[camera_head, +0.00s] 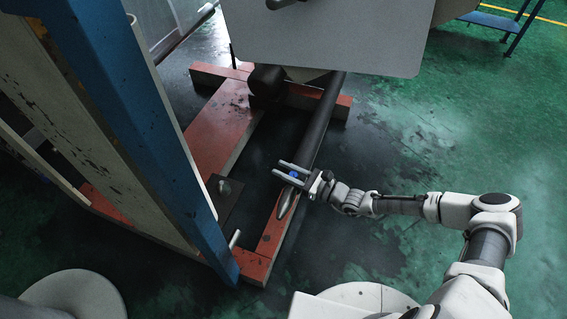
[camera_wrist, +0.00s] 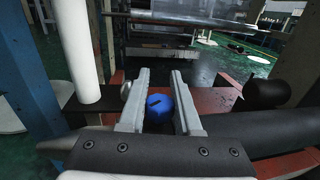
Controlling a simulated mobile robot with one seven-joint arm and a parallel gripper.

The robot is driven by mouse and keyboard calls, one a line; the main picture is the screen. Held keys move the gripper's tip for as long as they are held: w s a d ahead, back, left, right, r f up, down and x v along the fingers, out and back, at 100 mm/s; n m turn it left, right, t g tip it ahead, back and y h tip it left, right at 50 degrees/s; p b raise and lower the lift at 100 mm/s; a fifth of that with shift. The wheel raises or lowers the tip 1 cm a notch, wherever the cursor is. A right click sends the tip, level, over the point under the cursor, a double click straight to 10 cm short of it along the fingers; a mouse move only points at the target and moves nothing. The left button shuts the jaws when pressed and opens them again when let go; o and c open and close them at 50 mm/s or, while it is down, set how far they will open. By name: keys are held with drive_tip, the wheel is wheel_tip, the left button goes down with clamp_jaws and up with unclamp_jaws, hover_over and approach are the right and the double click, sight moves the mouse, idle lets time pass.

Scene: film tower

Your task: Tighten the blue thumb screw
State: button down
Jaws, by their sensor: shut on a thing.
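The blue thumb screw (camera_head: 293,174) is a small round blue knob with a dark slot across its top. In the wrist view the screw (camera_wrist: 158,106) sits between the two pale grey fingers of my gripper (camera_wrist: 160,88), nearer the palm than the tips. My gripper (camera_head: 279,168) is shut on it, with the fingers pointing left and reaching past the screw. The screw is over the front part of a dark bar (camera_head: 322,125), close to its pointed metal end (camera_head: 286,204). The screw's lower part and its seat are hidden.
A red base frame (camera_head: 222,125) lies under the bar on the green floor. A blue post (camera_head: 135,125) stands at the left. A large pale panel (camera_head: 330,38) overhangs the bar's far end. In the wrist view a white cylinder (camera_wrist: 78,50) stands at the left.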

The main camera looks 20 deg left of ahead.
drive_tip(key=m+t+h+p, duration=0.1)
drive_tip(key=t, duration=0.1)
drive_tip(key=m+t+p, duration=0.1)
drive_tip(key=t+p, duration=0.1)
drive_tip(key=m+t+h+p, duration=0.1)
drive_tip(key=shift+w+d+r+m+t+h+p, duration=0.2)
drive_tip(key=shift+w+m+t+h+p, duration=0.1)
drive_tip(key=shift+w+m+t+p, duration=0.1)
drive_tip(key=m+t, duration=0.1)
drive_tip(key=t+h, duration=0.1)
drive_tip(key=m+t+h+p, duration=0.1)
drive_tip(key=shift+w+d+f+m, duration=0.15)
drive_tip(key=shift+w+m, duration=0.1)
drive_tip(key=shift+m, duration=0.05)
drive_tip(key=shift+w+d+m+t+h, duration=0.1)
drive_tip(key=shift+m+t+h, duration=0.35)
drive_tip(key=shift+h, duration=0.15)
drive_tip(key=shift+w+d+m+t+h, duration=0.1)
drive_tip(key=shift+m+t+h, duration=0.3)
drive_tip(key=shift+h, duration=0.2)
drive_tip(key=c, duration=0.6)
unclamp_jaws()
drive_tip(key=shift+d+p, duration=0.1)
drive_tip(key=shift+p, duration=0.2)
